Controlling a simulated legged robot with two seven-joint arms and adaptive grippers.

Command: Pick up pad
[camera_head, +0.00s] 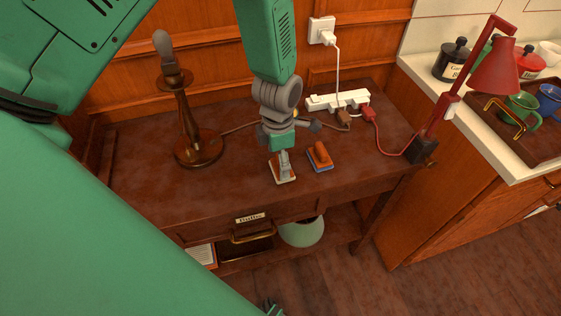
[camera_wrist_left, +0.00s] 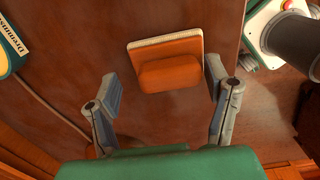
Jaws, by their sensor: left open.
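A small pad with a pale edge (camera_head: 283,177) lies on the dark wooden table, directly below my left gripper (camera_head: 285,155). In the left wrist view the pad (camera_wrist_left: 168,66) shows an orange raised block on a cream-edged base. My left gripper also shows there (camera_wrist_left: 167,100), its two fingers spread apart with nothing between them touching the pad. In the head view a grey finger hides part of the pad. A second pad, orange with a blue edge (camera_head: 320,158), lies just to the right of it.
A dark wooden stand (camera_head: 197,148) is on the table at left. A white power strip (camera_head: 338,100) with plugs and cables lies behind the pads. A red lamp (camera_head: 492,72) stands at right. A pale counter (camera_head: 470,120) holds jars and mugs. The table front is clear.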

